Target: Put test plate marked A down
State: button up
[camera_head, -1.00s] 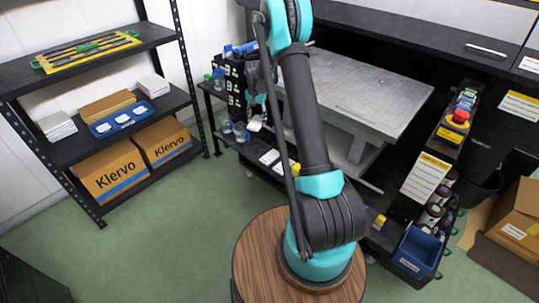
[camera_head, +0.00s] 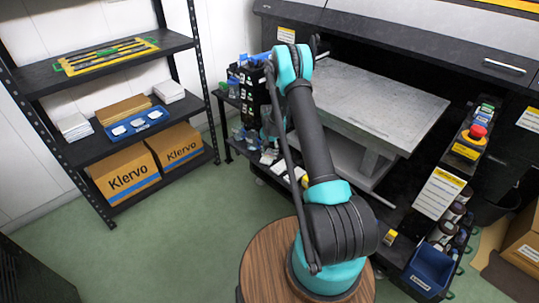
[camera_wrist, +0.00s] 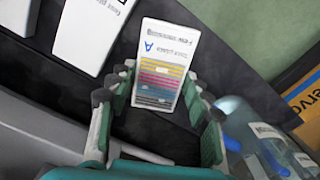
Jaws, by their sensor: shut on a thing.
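The test plate marked A (camera_wrist: 160,65) is a white card with a blue A and coloured stripes, seen in the wrist view. My gripper (camera_wrist: 161,85) is shut on its lower part, one finger at each side. The plate is over a dark surface; I cannot tell whether it touches it. In the head view, my gripper and the plate are too small and too covered by my arm to make out clearly, near the black cart left of the grey table.
In the wrist view, another white card (camera_wrist: 88,35) lies left of the plate, and clear bottles (camera_wrist: 265,140) stand close by the right finger. The head view shows a grey table (camera_head: 370,100), a shelf with boxes (camera_head: 125,172) at left, and a blue bin (camera_head: 428,270) at right.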

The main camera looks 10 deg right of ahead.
jog(key=shift+f, duration=0.3)
jog(key=shift+f, duration=0.15)
jog(key=o, duration=1.2)
